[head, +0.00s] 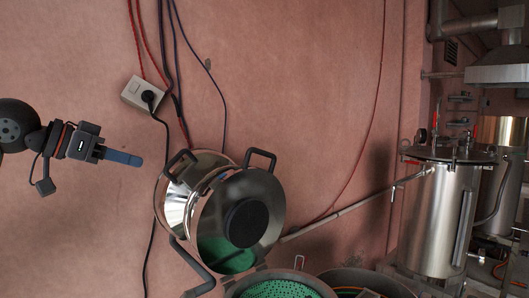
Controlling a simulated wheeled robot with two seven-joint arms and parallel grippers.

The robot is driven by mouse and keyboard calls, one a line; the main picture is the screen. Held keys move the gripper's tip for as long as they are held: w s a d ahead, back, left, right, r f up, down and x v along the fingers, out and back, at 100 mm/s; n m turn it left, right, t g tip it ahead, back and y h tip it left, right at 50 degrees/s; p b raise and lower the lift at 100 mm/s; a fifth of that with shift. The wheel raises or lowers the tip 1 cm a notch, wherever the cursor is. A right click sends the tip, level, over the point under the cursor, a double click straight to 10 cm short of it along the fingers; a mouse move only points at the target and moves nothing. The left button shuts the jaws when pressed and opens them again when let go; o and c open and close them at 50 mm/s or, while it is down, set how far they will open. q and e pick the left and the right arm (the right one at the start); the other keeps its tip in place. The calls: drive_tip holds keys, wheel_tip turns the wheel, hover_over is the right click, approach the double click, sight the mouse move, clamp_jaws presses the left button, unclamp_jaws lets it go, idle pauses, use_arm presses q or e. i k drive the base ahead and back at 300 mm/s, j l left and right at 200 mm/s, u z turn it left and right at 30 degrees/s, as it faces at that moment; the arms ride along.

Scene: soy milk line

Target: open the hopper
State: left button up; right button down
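A shiny steel vessel (174,206), which I take to be the hopper, is at the lower middle of the head view. A round, glossy steel face (216,205) with a black round disc (246,222) faces me, and a green patch shows low on it. My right gripper is out of view.
A socket box (142,95) with a plug and hanging cables is on the pink wall. A green perforated basket (278,289) is at the bottom edge. A tall steel tank (432,222) stands at right, with a pipe (345,210) running toward the vessel.

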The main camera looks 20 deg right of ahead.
sight(239, 218)
drive_tip(key=i+l, duration=0.1)
drive_tip(key=l, duration=0.3)
drive_tip(key=i+l, duration=0.15)
drive_tip(key=l, duration=0.25)
drive_tip(key=i+l, duration=0.1)
drive_tip(key=l, duration=0.35)
